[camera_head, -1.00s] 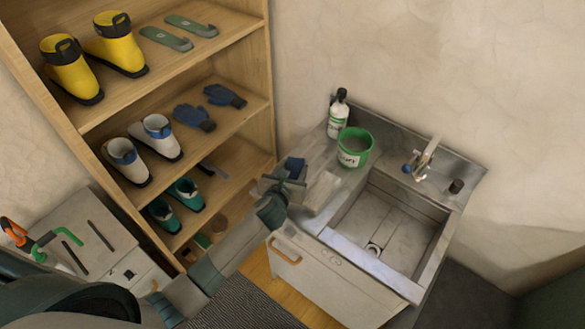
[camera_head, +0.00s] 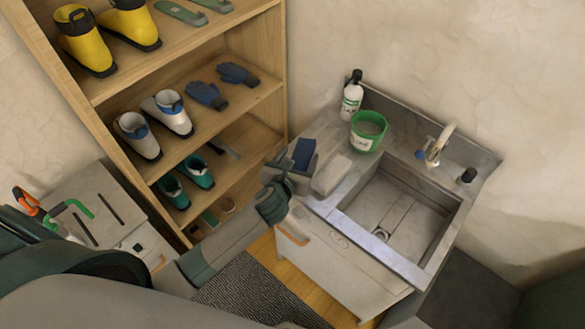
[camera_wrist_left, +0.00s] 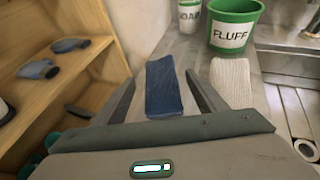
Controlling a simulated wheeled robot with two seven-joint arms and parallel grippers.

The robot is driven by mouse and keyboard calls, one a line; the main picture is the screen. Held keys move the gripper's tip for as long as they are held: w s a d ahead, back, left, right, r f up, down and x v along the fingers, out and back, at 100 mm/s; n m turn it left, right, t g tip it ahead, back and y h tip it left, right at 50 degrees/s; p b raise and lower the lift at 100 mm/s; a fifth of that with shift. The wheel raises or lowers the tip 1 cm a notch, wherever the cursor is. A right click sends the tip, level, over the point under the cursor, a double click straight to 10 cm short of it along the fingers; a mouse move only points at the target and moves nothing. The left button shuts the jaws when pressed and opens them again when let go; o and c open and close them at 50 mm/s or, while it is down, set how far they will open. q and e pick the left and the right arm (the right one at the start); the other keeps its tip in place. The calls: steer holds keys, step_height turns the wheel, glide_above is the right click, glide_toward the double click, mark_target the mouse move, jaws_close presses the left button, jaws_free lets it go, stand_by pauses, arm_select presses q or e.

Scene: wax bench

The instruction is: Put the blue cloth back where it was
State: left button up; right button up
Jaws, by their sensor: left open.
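The blue cloth (camera_head: 304,153) lies on the left part of the sink counter, beside a pale block-like cloth (camera_head: 332,175). In the left wrist view the blue cloth (camera_wrist_left: 163,88) is a long flat strip lying between my open fingers, with the pale ribbed one (camera_wrist_left: 231,82) just right of the right finger. My left gripper (camera_head: 297,165) is open at the counter's left edge, its fingers either side of the blue cloth's near part. I cannot tell whether they touch it. My right gripper is not in view.
A green bucket (camera_head: 368,131) and a white bottle (camera_head: 352,95) stand behind the cloths. The sink basin (camera_head: 395,215) and tap (camera_head: 439,146) are to the right. A wooden shelf (camera_head: 270,118) with boots and blue gloves (camera_head: 207,95) rises at the left.

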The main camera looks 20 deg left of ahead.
arm_select(q)
steer(key=b+v, duration=0.1)
steer(key=v, duration=0.4)
steer(key=shift+s+r, duration=0.15)
steer(key=shift+s, duration=0.2)
steer(key=shift+s+r, duration=0.1)
steer(key=shift+s, duration=0.2)
stand_by(0.5)
stand_by(0.8)
